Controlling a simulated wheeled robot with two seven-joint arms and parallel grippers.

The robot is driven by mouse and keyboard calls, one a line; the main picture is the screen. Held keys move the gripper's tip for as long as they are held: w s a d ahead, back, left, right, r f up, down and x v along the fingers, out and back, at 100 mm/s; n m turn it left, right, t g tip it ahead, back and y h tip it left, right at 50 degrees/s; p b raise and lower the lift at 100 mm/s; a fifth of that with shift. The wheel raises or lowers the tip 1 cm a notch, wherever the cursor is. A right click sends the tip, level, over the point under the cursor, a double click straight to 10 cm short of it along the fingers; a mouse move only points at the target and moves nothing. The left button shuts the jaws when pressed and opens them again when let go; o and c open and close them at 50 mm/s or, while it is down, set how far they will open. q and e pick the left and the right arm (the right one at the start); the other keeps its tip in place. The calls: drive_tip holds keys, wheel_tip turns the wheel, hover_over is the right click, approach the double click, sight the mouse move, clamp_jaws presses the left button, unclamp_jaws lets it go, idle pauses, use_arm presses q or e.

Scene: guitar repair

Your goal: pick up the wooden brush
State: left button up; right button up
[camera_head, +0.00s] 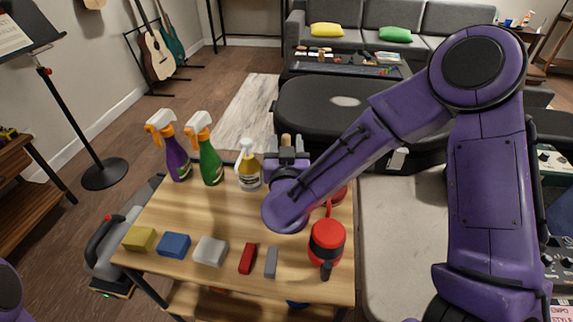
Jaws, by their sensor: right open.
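My right arm reaches in from the right over the wooden table (215,220). My right gripper (286,146) is at the table's far side, pointing away from the camera, with its fingers apart. A small tan, wooden-looking upright piece (286,139) shows between the fingers; it may be the handle of the wooden brush. The rest of it is hidden behind my gripper and wrist, and I cannot tell whether the fingers touch it. My left gripper is out of view.
The table's middle left is clear.

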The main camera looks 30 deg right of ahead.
clamp_jaws()
wheel_tip(320, 180, up, 10)
drive_tip(key=shift+r+p, duration=0.1)
drive_tip(key=shift+p, duration=0.75)
drive_tip(key=shift+s, duration=0.1)
